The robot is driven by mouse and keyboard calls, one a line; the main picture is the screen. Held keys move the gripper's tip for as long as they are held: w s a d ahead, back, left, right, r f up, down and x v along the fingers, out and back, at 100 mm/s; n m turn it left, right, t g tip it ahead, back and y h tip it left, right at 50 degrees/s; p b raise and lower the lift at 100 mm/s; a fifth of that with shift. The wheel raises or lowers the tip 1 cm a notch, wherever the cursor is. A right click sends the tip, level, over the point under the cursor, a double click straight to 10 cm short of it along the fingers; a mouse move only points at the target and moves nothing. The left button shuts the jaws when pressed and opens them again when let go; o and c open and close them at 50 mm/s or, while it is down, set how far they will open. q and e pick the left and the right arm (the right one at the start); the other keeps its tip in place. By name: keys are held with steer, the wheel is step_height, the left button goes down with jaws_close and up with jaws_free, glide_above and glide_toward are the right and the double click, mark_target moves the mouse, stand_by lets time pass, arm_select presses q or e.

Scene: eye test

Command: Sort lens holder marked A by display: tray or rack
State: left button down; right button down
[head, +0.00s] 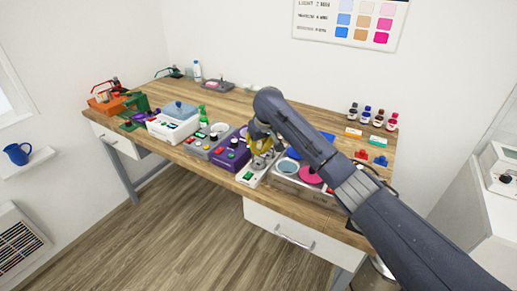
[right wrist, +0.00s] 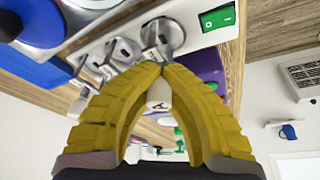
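My right gripper (head: 262,143) is low over a white device (head: 252,174) with metal discs and a green switch, at the table's front edge. In the right wrist view its yellow fingers (right wrist: 164,68) are drawn together at the tips. A small white piece with a dark mark like an A (right wrist: 158,95), which looks like the lens holder, sits between them. The fingers hide its edges and lower end. I cannot make out which thing is the display, tray or rack. My left gripper is not in view.
A purple box (head: 231,154) stands left of the white device, and a box with a pink disc (head: 309,175) stands right of it. A white box with a blue-grey lid (head: 180,110) is farther left. Several small bottles (head: 378,118) stand at the back right. The table's back middle is fairly clear.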

mark_target(259, 142)
steer(key=shift+f, duration=0.2)
steer(key=c, duration=2.1)
jaws_free()
steer(key=o, duration=1)
steer(key=shift+r, duration=2.95)
